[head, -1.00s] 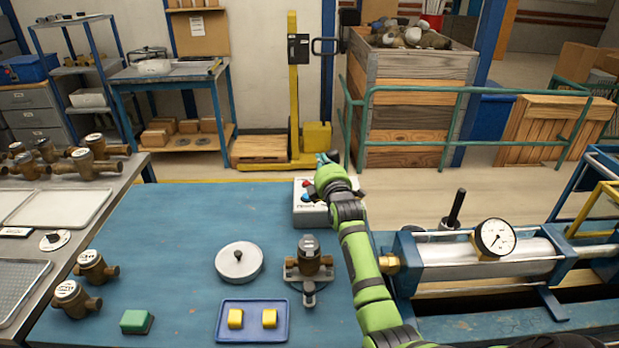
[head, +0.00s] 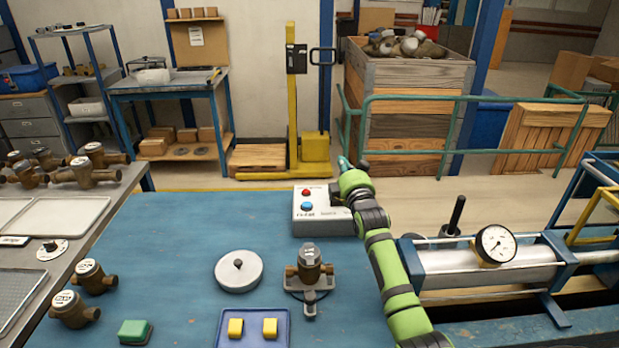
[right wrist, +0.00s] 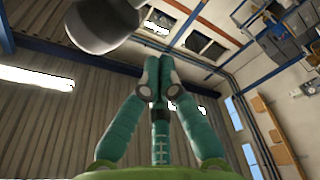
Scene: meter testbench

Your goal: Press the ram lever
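The black lever (head: 456,213) stands tilted on the hydraulic bench at the right, beside a grey cylinder (head: 485,264) with a round dial gauge (head: 495,243). I take it to be the ram lever. My right gripper (head: 344,163) is left of and beyond the lever, above the rear table edge, apart from it. In the right wrist view, the teal fingers of this gripper (right wrist: 160,68) converge at their tips with nothing between them. My left gripper is in no view.
A control box (head: 322,213) with red and blue buttons sits beside my right arm. A brass meter (head: 309,265), a round white lid (head: 238,270) and a blue tray (head: 252,341) with yellow blocks lie on the blue table. A green rail (head: 460,97) stands behind.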

